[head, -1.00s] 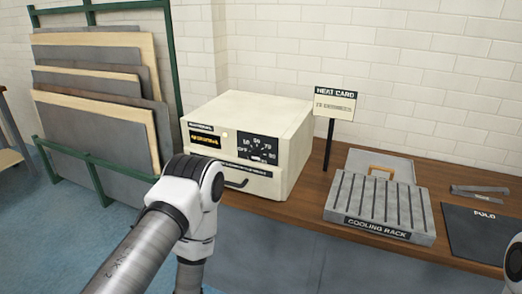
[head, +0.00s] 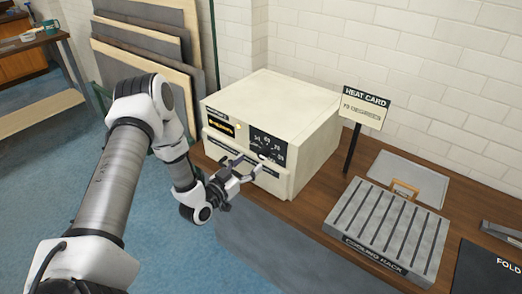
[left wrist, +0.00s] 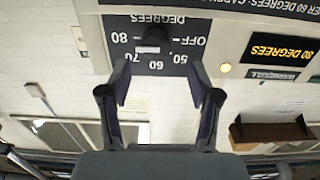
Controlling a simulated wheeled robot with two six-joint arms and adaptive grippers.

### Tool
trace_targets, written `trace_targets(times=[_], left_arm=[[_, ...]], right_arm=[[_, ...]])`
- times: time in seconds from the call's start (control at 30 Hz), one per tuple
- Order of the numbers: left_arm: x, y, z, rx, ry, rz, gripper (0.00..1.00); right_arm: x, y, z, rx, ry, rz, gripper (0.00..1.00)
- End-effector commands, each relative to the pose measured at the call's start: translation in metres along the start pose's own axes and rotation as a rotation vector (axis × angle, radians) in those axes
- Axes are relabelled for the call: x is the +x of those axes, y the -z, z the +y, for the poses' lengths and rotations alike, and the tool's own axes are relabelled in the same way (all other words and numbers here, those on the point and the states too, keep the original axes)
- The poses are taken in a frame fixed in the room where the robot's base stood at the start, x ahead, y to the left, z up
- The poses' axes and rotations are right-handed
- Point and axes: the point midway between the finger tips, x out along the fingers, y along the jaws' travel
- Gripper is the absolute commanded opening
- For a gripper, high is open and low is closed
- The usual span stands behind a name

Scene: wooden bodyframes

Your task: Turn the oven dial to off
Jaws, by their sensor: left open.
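The oven (head: 262,105) is a cream box on the wooden bench, with a black dial panel (head: 268,143) on its front. In the left wrist view the panel (left wrist: 118,48) appears upside down, marked OFF, 50, 60, 70, 80. The dark dial (left wrist: 152,36) has a pale bar on it; which mark it points to is unclear. My left gripper (head: 247,168) is open and empty, close in front of the panel's lower part. In the left wrist view its fingers (left wrist: 161,84) stand apart, on either side of the dial's line, not visibly touching it. My right gripper is out of view.
An amber display (head: 222,126) beside the panel seems to read 80 degrees. A heat card sign (head: 365,106) reads 70 degrees. A cooling rack (head: 390,230) stands right of the oven. Boards (head: 150,45) lean in a rack behind my left arm.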

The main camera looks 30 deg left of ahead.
Motion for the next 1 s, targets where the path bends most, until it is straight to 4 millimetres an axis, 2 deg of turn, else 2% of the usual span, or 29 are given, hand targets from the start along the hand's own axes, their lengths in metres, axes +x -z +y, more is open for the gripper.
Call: trace_targets(times=[0.1,0.27,0.57,0.67,0.73,0.77,1.0], left_arm=[[0.025,0.002,0.002,0.005,-0.005,0.001,0.63],[0.05,0.001,0.002,0.003,-0.003,-0.001,0.63],[0.057,-0.001,0.001,-0.001,-0.001,-0.001,0.63],[0.057,-0.001,0.001,-0.001,-0.001,-0.001,0.31],[0.057,-0.001,0.001,-0.001,-0.001,-0.001,0.06],[0.057,-0.001,0.001,-0.001,-0.001,-0.001,0.03],[0.057,-0.001,0.001,-0.007,-0.001,0.0,0.03]], right_arm=[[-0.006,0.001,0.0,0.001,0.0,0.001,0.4],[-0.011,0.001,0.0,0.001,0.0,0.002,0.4],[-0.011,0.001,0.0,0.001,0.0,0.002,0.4],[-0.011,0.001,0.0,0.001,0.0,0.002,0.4],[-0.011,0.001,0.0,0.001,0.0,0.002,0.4],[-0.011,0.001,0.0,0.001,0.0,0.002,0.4],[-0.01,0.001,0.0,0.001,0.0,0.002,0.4]])
